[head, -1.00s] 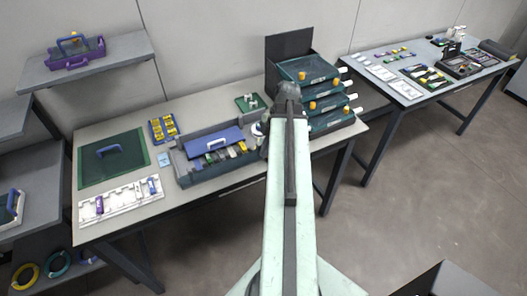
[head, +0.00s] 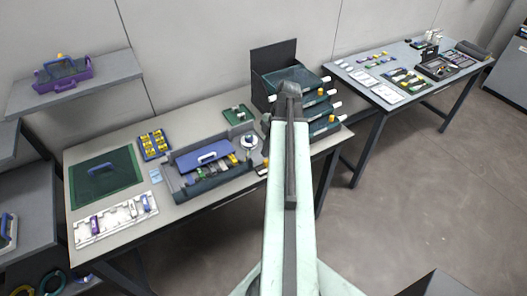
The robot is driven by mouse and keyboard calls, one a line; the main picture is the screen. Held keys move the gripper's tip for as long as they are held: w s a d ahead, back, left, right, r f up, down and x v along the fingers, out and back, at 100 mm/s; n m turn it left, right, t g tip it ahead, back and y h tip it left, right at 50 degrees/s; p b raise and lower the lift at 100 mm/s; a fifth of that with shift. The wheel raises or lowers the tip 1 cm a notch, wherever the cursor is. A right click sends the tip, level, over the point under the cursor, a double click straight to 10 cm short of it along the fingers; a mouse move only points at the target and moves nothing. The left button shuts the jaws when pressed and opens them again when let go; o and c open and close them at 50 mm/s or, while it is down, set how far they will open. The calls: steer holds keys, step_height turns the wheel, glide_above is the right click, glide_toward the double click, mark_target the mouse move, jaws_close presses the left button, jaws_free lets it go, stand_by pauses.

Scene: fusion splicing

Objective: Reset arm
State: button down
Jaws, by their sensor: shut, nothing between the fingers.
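My arm stretches straight up the middle of the head view as a long pale green link with a dark strip. It ends in a dark grey joint in front of the stacked dark green trays (head: 322,112). My gripper does not show; the arm's end hides whatever lies beyond that joint. I cannot see any object held.
A shelf (head: 95,88) holds a purple tote (head: 64,86). A second bench (head: 409,97) stands right.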

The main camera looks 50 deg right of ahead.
steer(key=p+v, duration=0.1)
steer(key=v, duration=0.2)
steer(key=shift+d+r, duration=0.1)
steer(key=w+a+m+h, duration=0.1)
steer(key=w+a+m, duration=0.3)
steer(key=a, duration=0.9)
steer(key=w+a+f+m+h, duration=0.1)
steer(key=w+a+m, duration=0.4)
steer(key=a, duration=0.8)
steer(key=w+a+m+g+h, duration=0.1)
steer(key=w+a+m, duration=0.4)
steer(key=a, duration=0.8)
steer(key=shift+w+a+f+h, duration=0.15)
steer(key=shift+w+a+h, duration=0.15)
steer(key=shift+w+a, duration=0.15)
